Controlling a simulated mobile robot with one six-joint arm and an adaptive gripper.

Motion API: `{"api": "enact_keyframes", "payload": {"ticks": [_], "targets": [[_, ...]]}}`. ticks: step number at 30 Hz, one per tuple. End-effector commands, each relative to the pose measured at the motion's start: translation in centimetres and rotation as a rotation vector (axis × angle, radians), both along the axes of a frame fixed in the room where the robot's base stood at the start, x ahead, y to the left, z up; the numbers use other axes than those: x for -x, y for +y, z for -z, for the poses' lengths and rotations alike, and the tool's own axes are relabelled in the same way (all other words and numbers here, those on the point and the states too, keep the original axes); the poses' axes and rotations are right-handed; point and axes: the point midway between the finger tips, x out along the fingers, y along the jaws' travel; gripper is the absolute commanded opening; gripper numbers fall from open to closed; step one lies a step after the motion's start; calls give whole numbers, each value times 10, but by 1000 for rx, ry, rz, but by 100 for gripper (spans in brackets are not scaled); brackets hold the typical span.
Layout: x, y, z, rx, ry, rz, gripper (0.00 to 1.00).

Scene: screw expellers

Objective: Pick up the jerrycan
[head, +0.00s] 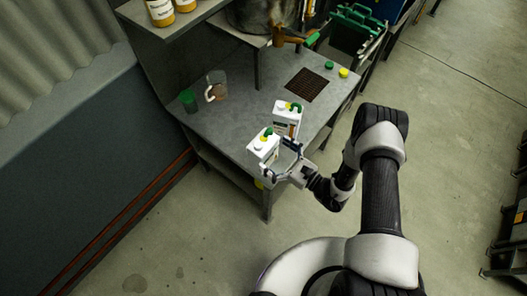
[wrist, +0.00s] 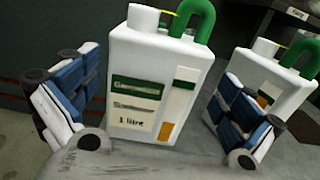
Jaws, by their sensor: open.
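Two white jerrycans with green handles and printed labels stand upright on the grey workbench. The nearer jerrycan (head: 262,151) is by the bench's front edge; in the wrist view this jerrycan (wrist: 150,92) fills the space between my fingers, its "1 litre" label facing me. The other jerrycan (head: 287,118) stands just behind it; in the wrist view it (wrist: 277,80) is at the right, partly covered by my right finger. My gripper (head: 279,161) is open, with blue-padded fingers either side of the nearer can. I cannot tell whether either finger touches it.
The workbench (head: 230,125) also holds a clear jug (head: 216,86), a green cup (head: 188,101), a dark grate (head: 306,85) and green and yellow caps (head: 343,72). A shelf with yellow-labelled jars (head: 160,11) overhangs the back left. A green crate (head: 352,30) is beyond the bench.

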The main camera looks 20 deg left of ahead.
Motion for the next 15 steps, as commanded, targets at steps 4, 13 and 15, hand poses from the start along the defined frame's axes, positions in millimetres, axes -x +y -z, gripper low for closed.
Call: {"api": "enact_keyframes", "payload": {"ticks": [4, 13, 15], "targets": [[-5, 25, -4, 0, -2, -7, 100], [-14, 42, -4, 0, 0, -2, 100], [-14, 42, -4, 0, 0, -2, 100]]}}
